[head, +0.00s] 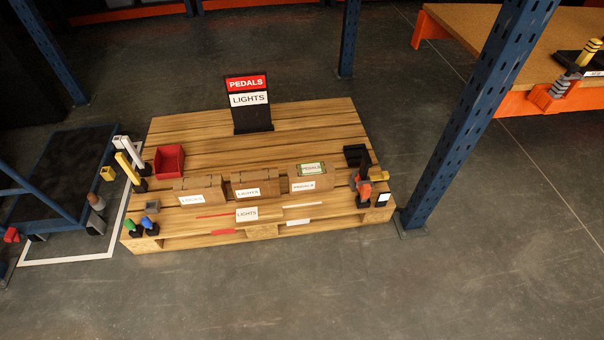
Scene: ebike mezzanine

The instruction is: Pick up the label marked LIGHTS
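A white label reading LIGHTS (247,214) is at the front edge of a wooden pallet (300,118). Another LIGHTS label (248,192) is on the front of the middle cardboard box (258,178). A white LIGHTS panel (249,99) sits below a red PEDALS panel (246,83) on a black stand at the back of the pallet. The left box (200,184) has a white label (191,200) too small to read surely. The right box (313,182) has a PEDALS label (303,186) and a green-bordered PEDALS label (311,169) on top. Neither gripper is in view.
A red bin (169,161) stands on the pallet's left side, with several small tools near both side edges. A blue rack post (470,125) rises close to the pallet's right side. A blue cart (72,175) is at left. The floor in front is clear.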

